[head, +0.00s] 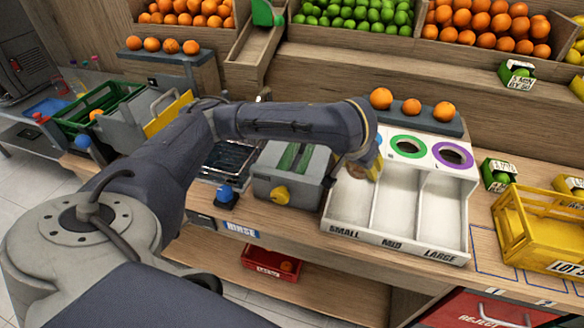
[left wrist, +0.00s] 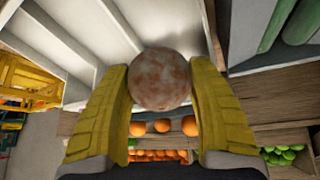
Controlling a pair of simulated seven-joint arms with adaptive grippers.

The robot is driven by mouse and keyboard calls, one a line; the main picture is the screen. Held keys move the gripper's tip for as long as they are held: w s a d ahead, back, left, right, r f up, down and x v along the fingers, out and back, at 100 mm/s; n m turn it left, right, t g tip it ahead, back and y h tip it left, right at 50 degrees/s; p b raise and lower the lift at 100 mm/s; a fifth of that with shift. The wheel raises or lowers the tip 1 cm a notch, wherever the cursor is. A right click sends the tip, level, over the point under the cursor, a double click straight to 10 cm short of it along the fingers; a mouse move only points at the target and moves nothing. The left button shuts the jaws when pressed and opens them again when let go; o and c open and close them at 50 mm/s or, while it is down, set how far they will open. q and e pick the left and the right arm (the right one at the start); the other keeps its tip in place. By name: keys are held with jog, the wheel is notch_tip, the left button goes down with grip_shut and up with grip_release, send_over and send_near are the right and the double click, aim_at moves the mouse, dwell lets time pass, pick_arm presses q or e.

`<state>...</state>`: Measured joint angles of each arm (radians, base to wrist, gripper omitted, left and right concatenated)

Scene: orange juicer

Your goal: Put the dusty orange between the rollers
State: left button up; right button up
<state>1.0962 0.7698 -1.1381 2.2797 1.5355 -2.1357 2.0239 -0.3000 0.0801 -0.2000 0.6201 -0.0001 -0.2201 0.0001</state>
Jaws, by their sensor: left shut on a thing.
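My left gripper (head: 366,166) is over the upper part of the SMALL lane of the white sorter. In the left wrist view its two yellow fingers (left wrist: 160,105) are shut on the dusty orange (left wrist: 160,78), a ball with brownish, pale patches. The orange is mostly hidden by the gripper in the head view. The green rollers (head: 296,158) lie in the top of a grey machine (head: 283,186) with a yellow knob, just left of the gripper. They also show in the left wrist view (left wrist: 270,25), at the upper right, apart from the orange. My right gripper is not in view.
The white sorter (head: 352,237) has SMALL, MID and LARGE lanes; the MID and LARGE lanes look empty. Behind it, three oranges sit on a grey shelf (head: 431,122). A dark rinse basin (head: 229,160) stands left of the roller machine. A yellow crate (head: 535,238) stands at the right.

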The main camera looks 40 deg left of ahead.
pick_arm(q)
jog(key=shift+s+f, duration=0.25)
jog(key=shift+s, duration=0.1)
jog(key=shift+a, duration=0.1)
jog(key=a+r, duration=0.1)
jog(key=a, duration=1.8)
jog(key=shift+s+a+r, duration=0.15)
jog(key=shift+a+r, duration=0.15)
jog(key=shift+r, duration=0.1)
jog(key=shift+f, duration=0.1)
jog(key=shift+f, duration=2.6)
